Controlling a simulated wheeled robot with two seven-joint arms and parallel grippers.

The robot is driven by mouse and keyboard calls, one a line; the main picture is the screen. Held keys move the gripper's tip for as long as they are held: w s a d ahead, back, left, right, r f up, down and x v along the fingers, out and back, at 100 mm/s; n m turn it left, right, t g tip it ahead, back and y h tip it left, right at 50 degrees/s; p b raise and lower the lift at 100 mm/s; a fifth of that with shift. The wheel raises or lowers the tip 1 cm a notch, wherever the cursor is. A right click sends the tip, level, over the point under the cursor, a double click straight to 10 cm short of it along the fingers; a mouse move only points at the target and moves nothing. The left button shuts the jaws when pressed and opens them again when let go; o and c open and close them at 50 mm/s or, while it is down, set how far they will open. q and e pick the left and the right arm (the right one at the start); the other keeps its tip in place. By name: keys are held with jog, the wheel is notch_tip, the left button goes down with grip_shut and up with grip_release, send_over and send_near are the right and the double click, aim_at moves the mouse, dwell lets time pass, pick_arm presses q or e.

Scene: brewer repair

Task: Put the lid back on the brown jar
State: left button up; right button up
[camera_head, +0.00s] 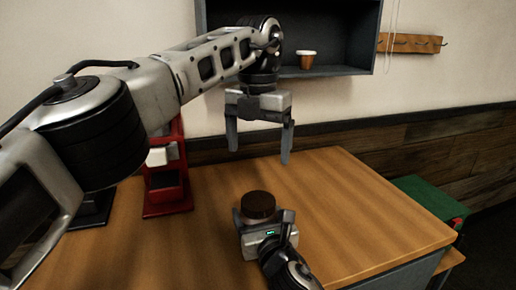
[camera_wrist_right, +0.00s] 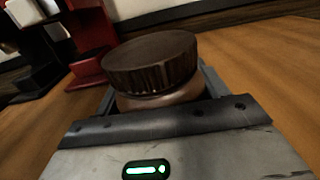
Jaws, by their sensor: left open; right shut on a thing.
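The brown jar shows as a lighter brown body (camera_wrist_right: 160,103) below a dark, ribbed lid (camera_wrist_right: 152,62) in the right wrist view. The lid sits on top of the jar and looks nearly level; I cannot tell whether it is screwed tight. In the head view the round dark lid (camera_head: 258,205) hides most of the jar. My right gripper (camera_head: 262,222) is shut around the jar's body, low over the table. My left gripper (camera_head: 259,152) is open and empty, fingers pointing down, above and behind the lid and apart from it.
The wooden table (camera_head: 340,215) is clear to the right of the jar. A red and black brewer (camera_head: 167,185) stands at the left, partly behind my left arm. A wall shelf (camera_head: 345,68) holds a small orange pot (camera_head: 307,60). A green box (camera_head: 430,205) stands beyond the right edge.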

jog(key=o, duration=2)
jog(key=shift+c, duration=0.2)
jog(key=shift+s, duration=0.1)
jog(key=v, duration=1.5)
jog(key=shift+s+d, duration=0.15)
jog(key=shift+s, duration=0.2)
